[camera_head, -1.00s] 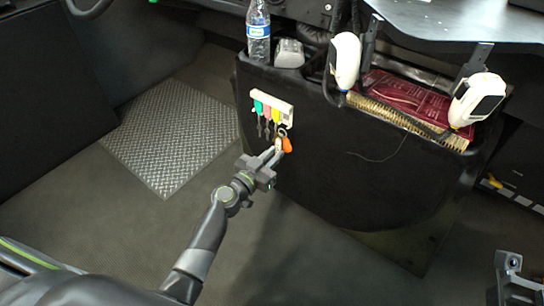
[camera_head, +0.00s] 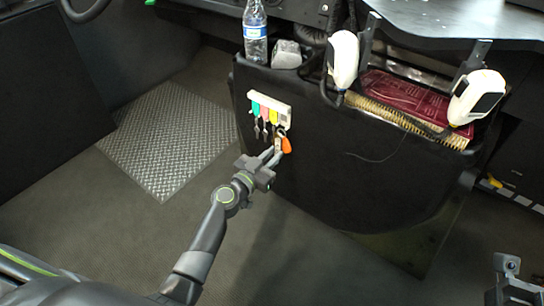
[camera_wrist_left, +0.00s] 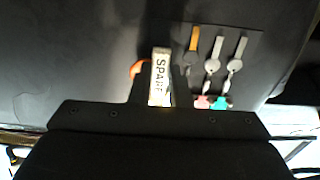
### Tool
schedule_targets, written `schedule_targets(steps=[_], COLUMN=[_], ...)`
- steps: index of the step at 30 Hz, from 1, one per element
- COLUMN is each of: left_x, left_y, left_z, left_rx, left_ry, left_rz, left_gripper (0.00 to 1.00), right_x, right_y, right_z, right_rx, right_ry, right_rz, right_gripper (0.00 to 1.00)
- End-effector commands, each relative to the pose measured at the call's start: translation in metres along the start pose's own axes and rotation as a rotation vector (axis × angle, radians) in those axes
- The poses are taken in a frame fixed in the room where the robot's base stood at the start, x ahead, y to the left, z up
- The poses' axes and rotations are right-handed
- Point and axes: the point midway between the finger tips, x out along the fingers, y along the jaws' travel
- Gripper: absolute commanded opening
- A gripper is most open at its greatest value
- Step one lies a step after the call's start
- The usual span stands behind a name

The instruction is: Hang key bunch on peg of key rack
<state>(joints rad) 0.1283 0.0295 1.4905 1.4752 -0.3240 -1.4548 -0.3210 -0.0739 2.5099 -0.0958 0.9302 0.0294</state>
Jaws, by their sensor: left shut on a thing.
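The white key rack (camera_head: 284,108) is fixed to the face of the black console, with teal, pink and yellow tagged keys hanging from it. My left gripper (camera_head: 274,155) is shut on the key bunch, just below the rack's right end. The bunch has an orange tag (camera_head: 286,145) and a pale tag reading SPARE (camera_wrist_left: 160,75) that sits between the fingers in the left wrist view. Whether its ring touches a peg cannot be told. Teal (camera_wrist_left: 221,102) and pink tags also show in that view. My right gripper (camera_head: 512,285) is at the lower right, partly cut off.
Two white handsets (camera_head: 343,60) and a red book (camera_head: 405,98) are to the right. The floor left of the console is clear.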

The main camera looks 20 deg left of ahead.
Motion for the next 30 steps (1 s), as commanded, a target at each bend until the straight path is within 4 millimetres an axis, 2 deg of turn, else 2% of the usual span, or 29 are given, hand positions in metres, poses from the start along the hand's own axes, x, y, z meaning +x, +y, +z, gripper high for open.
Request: schedule_targets(steps=[30], left_x=[0.012], left_y=[0.0], left_z=[-0.001], left_rx=[-0.001], left_ry=[0.001], left_rz=[0.0], left_gripper=[0.0], right_x=[-0.007], right_y=[0.0], right_z=[0.0], right_rx=[0.0], right_ry=[0.0], right_rz=[0.0], right_gripper=[0.31])
